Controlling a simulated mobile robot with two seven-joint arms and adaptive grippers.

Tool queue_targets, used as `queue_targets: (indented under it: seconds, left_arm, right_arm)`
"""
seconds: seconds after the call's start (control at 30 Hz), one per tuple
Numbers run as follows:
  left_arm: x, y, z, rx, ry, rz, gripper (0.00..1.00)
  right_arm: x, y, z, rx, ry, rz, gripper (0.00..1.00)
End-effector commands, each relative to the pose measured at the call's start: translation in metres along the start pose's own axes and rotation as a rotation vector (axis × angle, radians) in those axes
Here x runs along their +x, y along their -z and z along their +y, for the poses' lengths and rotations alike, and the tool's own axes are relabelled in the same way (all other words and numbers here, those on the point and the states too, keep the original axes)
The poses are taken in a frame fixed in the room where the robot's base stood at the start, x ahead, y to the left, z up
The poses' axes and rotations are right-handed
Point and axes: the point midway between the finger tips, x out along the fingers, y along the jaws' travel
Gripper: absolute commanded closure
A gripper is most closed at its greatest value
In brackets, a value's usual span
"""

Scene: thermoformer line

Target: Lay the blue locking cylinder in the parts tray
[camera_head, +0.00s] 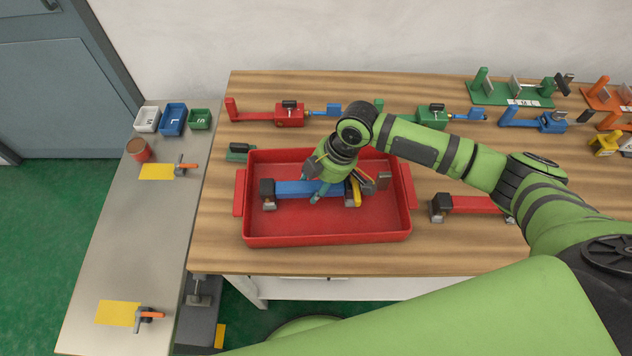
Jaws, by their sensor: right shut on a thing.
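The blue locking cylinder (290,188) is a blue bar with a dark block at its left end. It lies roughly level within the outline of the red parts tray (325,239). Whether it touches the tray floor I cannot tell. My right gripper (318,192) reaches down from above and is shut on the blue bar near its middle. The gripper and wrist hide part of the bar and the tray's back rim. A yellow piece and dark grey pieces show at the bar's right end, partly covered. My left gripper is out of view.
A red cylinder (472,204) lies right of the tray, partly behind my arm. Red (289,115), green and blue clamp-like parts line the back of the wooden table (225,225). A grey side bench (120,250) at left holds small bins (173,119) and a can (138,150).

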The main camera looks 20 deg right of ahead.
Motion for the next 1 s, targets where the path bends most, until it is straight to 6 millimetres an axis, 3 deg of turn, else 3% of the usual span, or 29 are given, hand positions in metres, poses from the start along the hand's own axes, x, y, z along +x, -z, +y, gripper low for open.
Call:
queue_targets:
  seconds: [1.0]
  left_arm:
    - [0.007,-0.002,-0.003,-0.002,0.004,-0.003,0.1]
  right_arm:
    - [0.01,-0.002,0.001,-0.001,-0.002,0.004,1.0]
